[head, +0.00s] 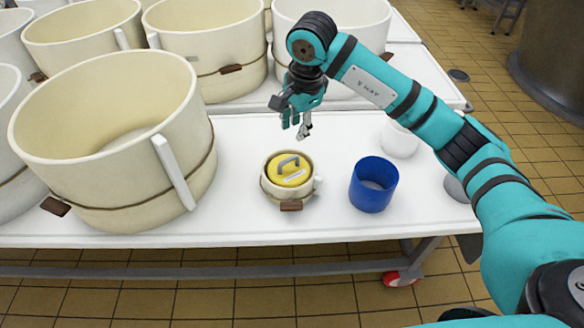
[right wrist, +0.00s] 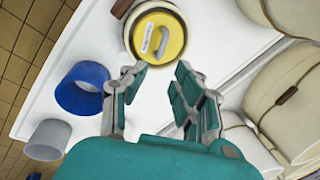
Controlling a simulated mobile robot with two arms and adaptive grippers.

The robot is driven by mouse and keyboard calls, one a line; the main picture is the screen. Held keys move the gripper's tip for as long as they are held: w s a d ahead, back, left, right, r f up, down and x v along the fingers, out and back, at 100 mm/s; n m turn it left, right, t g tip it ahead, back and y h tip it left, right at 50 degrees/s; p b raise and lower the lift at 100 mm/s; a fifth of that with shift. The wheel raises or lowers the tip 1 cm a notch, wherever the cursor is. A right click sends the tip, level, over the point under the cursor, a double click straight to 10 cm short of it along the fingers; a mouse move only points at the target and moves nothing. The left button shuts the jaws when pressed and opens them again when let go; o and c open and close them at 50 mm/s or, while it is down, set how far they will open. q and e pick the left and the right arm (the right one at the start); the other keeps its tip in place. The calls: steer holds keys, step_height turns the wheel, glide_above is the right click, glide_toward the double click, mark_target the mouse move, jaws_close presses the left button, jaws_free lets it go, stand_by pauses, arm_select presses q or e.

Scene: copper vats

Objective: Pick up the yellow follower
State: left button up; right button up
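The yellow follower (head: 289,171) is a round yellow disc with a grey handle and a white label. It sits inside a small cream mould (head: 267,186) on the white table. In the right wrist view the follower (right wrist: 160,37) shows at the top, ahead of the fingertips. My right gripper (head: 304,132) hangs above and behind the mould, apart from the follower. In the right wrist view the gripper (right wrist: 157,75) has its fingers spread with nothing between them. My left gripper is not in view.
A blue cup (head: 373,184) stands right of the small mould, with a white cup (head: 399,140) behind it. A large cream tub (head: 110,145) stands at the left, and several more stand behind. Bare white tabletop (head: 238,140) lies between tub and mould.

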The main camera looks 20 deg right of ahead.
glide_above(288, 160)
steer(key=s, duration=0.1)
steer(key=f, duration=0.5)
steer(key=f+b, duration=0.1)
steer(key=f, duration=0.2)
steer(key=shift+s+d+f, duration=0.15)
steer(key=shift+d+f, duration=0.15)
steer(key=shift+f, duration=0.05)
steer(key=shift+w+a+f+b, duration=0.15)
steer(key=shift+w+f, duration=0.1)
steer(key=shift+f, duration=0.75)
steer(key=shift+w+f+b, duration=0.1)
steer(key=shift+w+f, duration=0.15)
steer(key=shift+f, duration=0.75)
steer(key=shift+w+a+f+b, duration=0.15)
steer(key=shift+w+f, duration=0.1)
steer(key=shift+f, duration=0.75)
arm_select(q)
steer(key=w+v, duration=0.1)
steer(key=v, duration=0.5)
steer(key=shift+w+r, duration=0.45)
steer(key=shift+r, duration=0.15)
arm_select(e)
jaws_close()
